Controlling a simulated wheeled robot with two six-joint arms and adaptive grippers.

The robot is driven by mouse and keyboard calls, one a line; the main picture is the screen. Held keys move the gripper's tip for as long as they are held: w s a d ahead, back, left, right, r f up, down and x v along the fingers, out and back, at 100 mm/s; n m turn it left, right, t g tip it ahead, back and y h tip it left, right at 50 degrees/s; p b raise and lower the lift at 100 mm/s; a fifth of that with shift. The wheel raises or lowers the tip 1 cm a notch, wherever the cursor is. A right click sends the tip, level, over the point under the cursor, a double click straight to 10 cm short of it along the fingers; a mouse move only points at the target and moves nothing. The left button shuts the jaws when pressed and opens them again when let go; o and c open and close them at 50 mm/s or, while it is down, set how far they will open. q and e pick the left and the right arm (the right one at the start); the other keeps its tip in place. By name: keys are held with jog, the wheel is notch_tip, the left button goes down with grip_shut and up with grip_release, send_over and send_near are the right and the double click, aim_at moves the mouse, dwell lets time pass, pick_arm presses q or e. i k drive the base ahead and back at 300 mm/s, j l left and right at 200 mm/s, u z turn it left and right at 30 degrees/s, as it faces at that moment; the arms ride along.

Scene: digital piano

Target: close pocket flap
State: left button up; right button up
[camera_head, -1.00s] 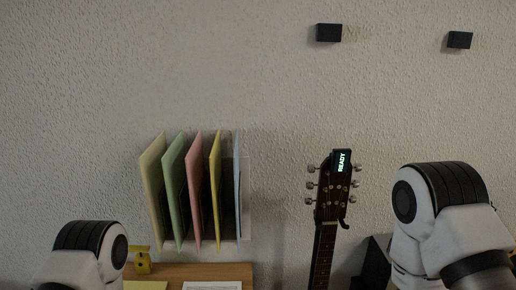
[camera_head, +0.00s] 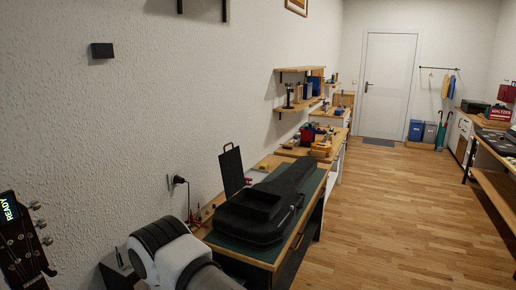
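A long black instrument case (camera_head: 268,205) lies on a green mat on the near workbench. A box-like pocket (camera_head: 252,203) sits on its top near the front end, and its recess looks dark. A thin dark panel (camera_head: 232,170) stands upright behind the pocket; I cannot tell whether it is the pocket's flap. Neither of my grippers is in view.
A guitar headstock (camera_head: 20,240) with a lit READY tuner is at the left edge. The workbench (camera_head: 228,252) stands along the left wall, with tools and shelves (camera_head: 300,104) beyond. The wooden floor (camera_head: 410,210) to the right is clear. A white door (camera_head: 388,85) is at the back.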

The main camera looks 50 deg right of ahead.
aim_at(231, 167)
jog(key=z, duration=1.55)
